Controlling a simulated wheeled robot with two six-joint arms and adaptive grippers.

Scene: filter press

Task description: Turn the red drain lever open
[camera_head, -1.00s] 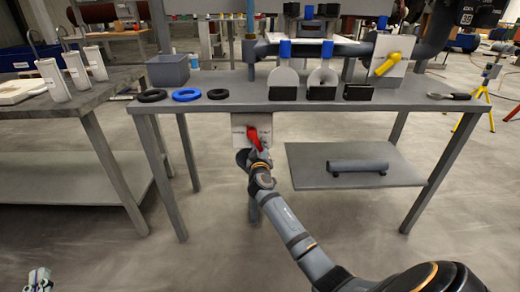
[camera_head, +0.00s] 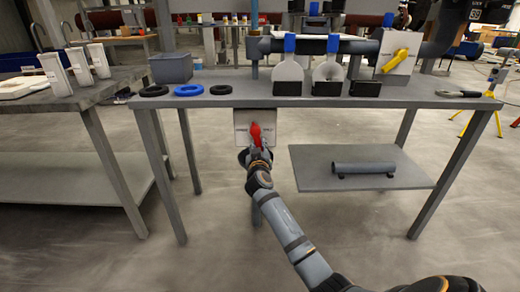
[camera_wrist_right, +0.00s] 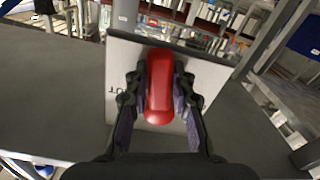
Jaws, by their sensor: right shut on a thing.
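The red drain lever (camera_head: 256,134) is on a pale plate (camera_head: 241,119) with dark lettering, below the front edge of the table. In the head view the lever stands nearly upright, between the plate's left and right labels. My right gripper (camera_head: 257,147) reaches it from below and is shut on it. In the right wrist view the red lever (camera_wrist_right: 159,88) lies between the two dark fingers of my right gripper (camera_wrist_right: 160,100), with the plate (camera_wrist_right: 202,78) behind it. The fingers hide part of the lever's sides. My left gripper is not in view now.
The grey table (camera_head: 225,99) above carries black and blue rings (camera_head: 189,90), a grey bin (camera_head: 171,67), blue-topped funnel-like pieces and a yellow handle (camera_head: 396,61). A lower shelf (camera_head: 310,179) with a grey cylinder (camera_head: 363,167) is right of my arm. A side table stands left.

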